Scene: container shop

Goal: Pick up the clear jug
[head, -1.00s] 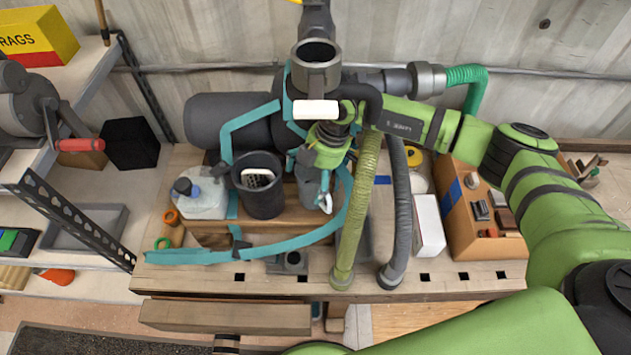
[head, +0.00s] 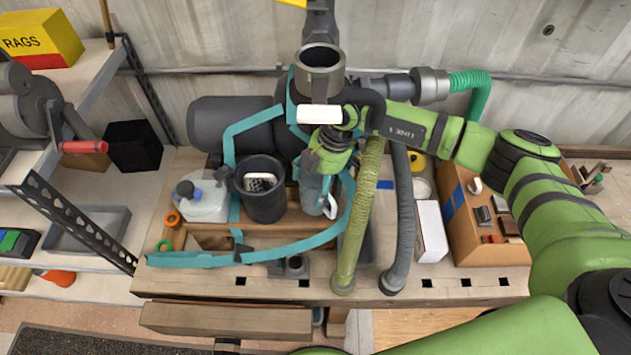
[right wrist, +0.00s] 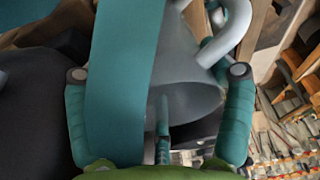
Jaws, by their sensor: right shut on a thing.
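The clear jug (head: 312,192) is a greyish see-through vessel with a pale handle, beside a black bin on the wooden bench. My right gripper (head: 322,168) reaches down on it from above and partly hides it. In the right wrist view the jug (right wrist: 190,75) shows its wide grey mouth and looped handle between the two teal fingers of my right gripper (right wrist: 158,105). The gripper is shut on the jug. Whether the jug's base touches the surface below is hidden. My left gripper is not in view.
A black bin (head: 263,200) stands close left of the jug, and a whitish canister (head: 202,203) stands further left. A teal frame (head: 240,258) curves around them, also crossing close in the right wrist view (right wrist: 125,75). Hoses (head: 360,220) hang to the right, near a white box (head: 431,232).

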